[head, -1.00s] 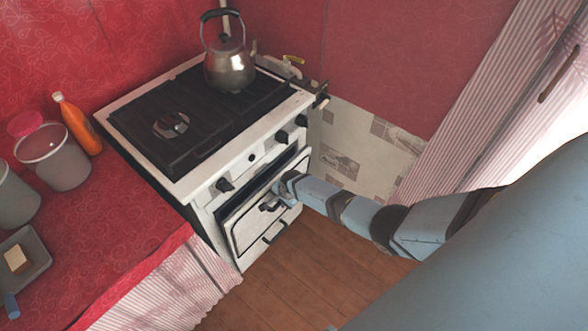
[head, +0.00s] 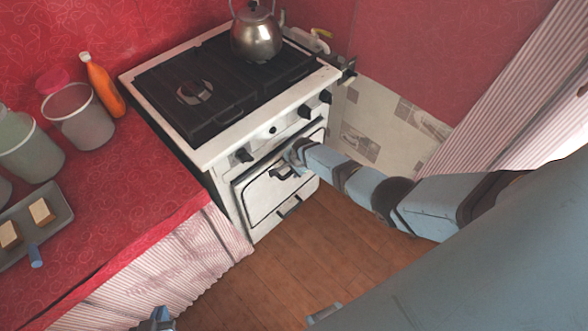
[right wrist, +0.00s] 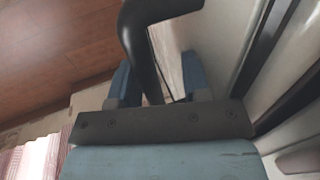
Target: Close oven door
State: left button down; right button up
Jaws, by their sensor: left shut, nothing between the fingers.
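The white oven door (head: 262,203) is on the front of the stove (head: 203,160). It stands almost upright, close to the oven front, with a narrow dark gap along its top edge. My right gripper (head: 290,160) is at the dark door handle (head: 284,173). In the right wrist view, the fingers of my right gripper (right wrist: 160,78) are spread, with the curved black handle (right wrist: 138,40) passing between them and room beside it. My left gripper (head: 158,318) shows only partly at the bottom edge of the head view, shut and empty, away from the oven.
A metal kettle (head: 257,38) stands on the stove top. The red counter (head: 130,190) on the left holds an orange bottle (head: 103,86), jars (head: 78,118) and a tray (head: 48,228). The wooden floor (head: 285,262) before the oven is clear.

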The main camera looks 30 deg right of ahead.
jog(key=shift+s, duration=0.1)
jog(key=shift+s+r+p, duration=0.15)
jog(key=shift+r+p, duration=0.2)
jog(key=shift+r, duration=0.1)
jog(key=p+v, duration=0.4)
jog(key=v, duration=0.9)
jog(key=shift+f, duration=0.1)
jog(key=s+a+r+n+t+p, duration=0.1)
jog(key=s+a+n+t, duration=0.1)
jog(key=s+a+n, duration=0.45)
jog(key=s+a+r+n+t+p, duration=0.1)
jog(key=s+r+n+t+p, duration=0.15)
jog(key=s, duration=0.65)
jog(key=s+a+r+n+t+y+p, duration=0.1)
jog(key=s+a+r+n+t+y, duration=0.1)
jog(key=s+r+n, duration=0.6)
jog(key=s+a+r+t, duration=0.1)
jog(key=s+a+r, duration=0.1)
jog(key=s+r, duration=0.1)
jog(key=shift+s+a+n, duration=0.3)
jog(key=shift+s+a, duration=0.1)
jog(key=shift+s, duration=0.3)
